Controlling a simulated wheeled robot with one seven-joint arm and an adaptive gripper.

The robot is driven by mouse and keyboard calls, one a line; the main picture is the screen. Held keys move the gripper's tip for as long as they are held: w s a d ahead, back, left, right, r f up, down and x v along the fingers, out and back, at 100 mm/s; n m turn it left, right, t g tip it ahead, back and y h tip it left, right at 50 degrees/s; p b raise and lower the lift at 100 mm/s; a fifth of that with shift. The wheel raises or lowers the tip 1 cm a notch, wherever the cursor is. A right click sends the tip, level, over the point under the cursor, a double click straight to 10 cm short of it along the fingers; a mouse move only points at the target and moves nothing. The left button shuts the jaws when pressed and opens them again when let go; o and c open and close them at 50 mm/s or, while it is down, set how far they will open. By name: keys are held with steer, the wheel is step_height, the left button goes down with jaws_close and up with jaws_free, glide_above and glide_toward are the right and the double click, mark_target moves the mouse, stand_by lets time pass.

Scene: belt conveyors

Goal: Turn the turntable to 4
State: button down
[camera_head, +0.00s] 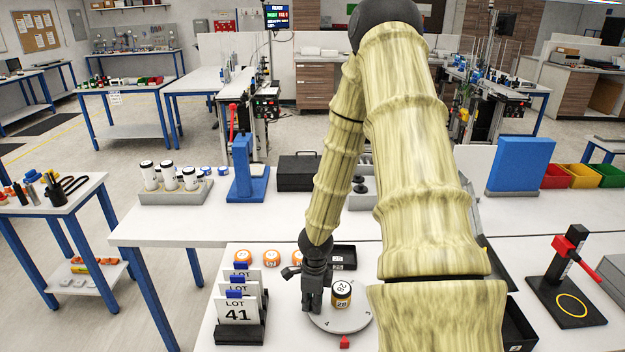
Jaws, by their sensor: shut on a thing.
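The turntable (352,322) is a light grey disc on the white table, with small dark marks near its rim that are too small to read surely. A red pointer (344,342) sits at its front edge. My gripper (312,306) points down over the left part of the disc, just left of the can. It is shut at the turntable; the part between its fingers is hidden. My arm covers the area right of the disc.
A black rack of white LOT cards (238,308) stands close left of the turntable. Orange-topped pucks (271,257) and a small black tray (343,257) lie behind it. A black fixture with a red lever (583,268) stands at the right.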

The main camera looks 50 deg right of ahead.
stand_by(0.5)
steer(key=c, duration=1.3)
jaws_free()
steer(key=shift+r, duration=0.1)
steer(key=w+a+r+t, duration=0.1)
steer(key=w+r, duration=0.2)
steer(key=r, duration=0.3)
steer(key=w+a+r+t, duration=0.2)
steer(key=w+r, duration=0.2)
steer(key=r, duration=0.2)
steer(key=w+a+r+m+t+y, duration=0.1)
steer(key=w+a+r+t, duration=0.1)
steer(key=r, duration=0.4)
steer(key=shift+w+a+r, duration=0.25)
steer(key=shift+w, duration=0.4)
steer(key=shift+a, duration=0.15)
steer(key=shift+c, duration=0.3)
